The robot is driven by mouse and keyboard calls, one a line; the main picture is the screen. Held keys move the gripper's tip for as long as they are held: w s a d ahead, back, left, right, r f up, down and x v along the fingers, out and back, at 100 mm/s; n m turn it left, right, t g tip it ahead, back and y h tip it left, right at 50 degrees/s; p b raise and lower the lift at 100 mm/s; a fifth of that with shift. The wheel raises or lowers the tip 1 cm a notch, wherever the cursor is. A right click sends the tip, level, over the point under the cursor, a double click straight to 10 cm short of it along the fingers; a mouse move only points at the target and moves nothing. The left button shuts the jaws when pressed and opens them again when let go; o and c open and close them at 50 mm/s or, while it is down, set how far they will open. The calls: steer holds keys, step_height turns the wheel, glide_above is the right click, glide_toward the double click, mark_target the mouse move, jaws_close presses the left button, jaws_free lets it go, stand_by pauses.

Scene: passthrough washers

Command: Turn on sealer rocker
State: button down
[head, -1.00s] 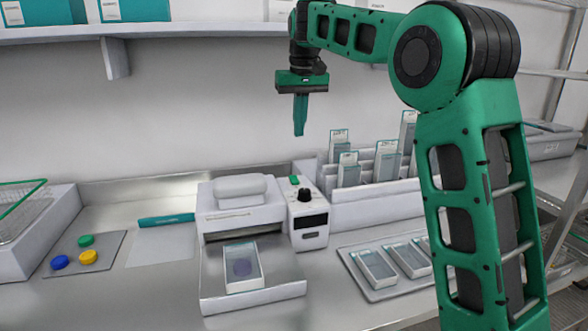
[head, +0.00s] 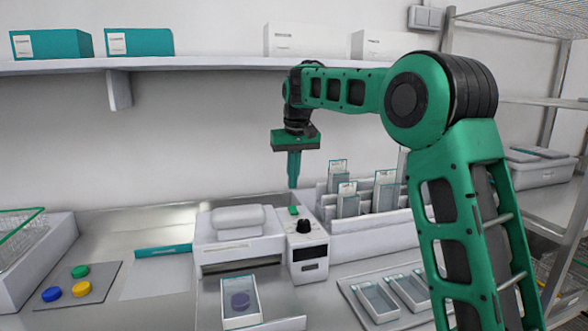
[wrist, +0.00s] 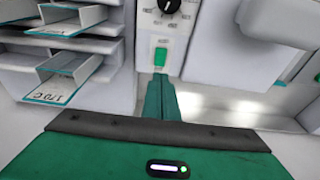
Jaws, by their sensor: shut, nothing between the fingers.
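The sealer (head: 238,245) is a white machine on the steel bench, with a control panel (head: 308,254) on its right side. The panel has a black dial (head: 303,226) and a small green rocker (head: 294,211) at its back end. The rocker also shows in the wrist view (wrist: 160,58), in a white surround below the dial. My gripper (head: 294,186) is shut and empty, pointing down just above the rocker in the head view. In the wrist view the green fingers (wrist: 160,84) end just short of the rocker; I cannot tell whether they touch it.
Upright pouches stand in a white rack (head: 372,240) right of the panel. A tray of pouches (head: 383,298) lies before it. A shelf (head: 200,66) with boxes runs above.

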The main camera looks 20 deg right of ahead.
mark_target(292, 207)
steer(key=f, duration=0.3)
steer(key=w+f, duration=0.1)
steer(key=f, duration=0.2)
steer(key=shift+w+f, duration=0.1)
steer(key=shift+f, duration=0.1)
steer(key=shift+d, duration=0.1)
